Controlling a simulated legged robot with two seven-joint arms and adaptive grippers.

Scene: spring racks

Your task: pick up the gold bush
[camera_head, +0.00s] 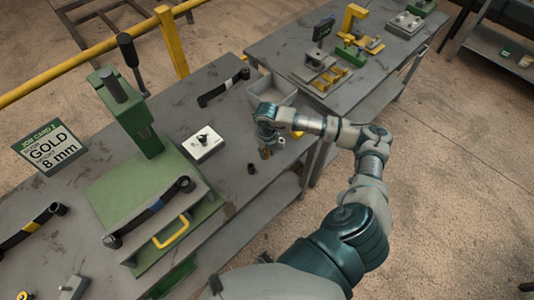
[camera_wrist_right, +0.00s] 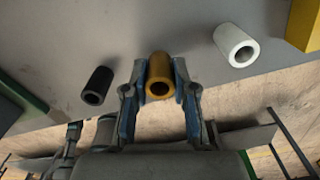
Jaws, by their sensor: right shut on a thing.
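The gold bush (camera_wrist_right: 159,78) is a short hollow cylinder, seen in the right wrist view between the two blue-grey fingers of my right gripper (camera_wrist_right: 160,92). The fingers touch it on both sides, and its open bore faces the camera. In the head view my right gripper (camera_head: 266,146) is over the front edge of the near bench, largely hiding the bush. I cannot tell whether the bush touches the bench. A black bush (camera_wrist_right: 97,86) lies to its left and a white bush (camera_wrist_right: 236,46) to its right. My left gripper is not in view.
The near bench carries a green press (camera_head: 130,112), a job card (camera_head: 48,148) reading gold 8 mm, a grey tray (camera_head: 285,97) and black-handled links (camera_head: 224,88). A yellow block (camera_wrist_right: 303,25) is right of the white bush. A second bench (camera_head: 290,40) stands behind.

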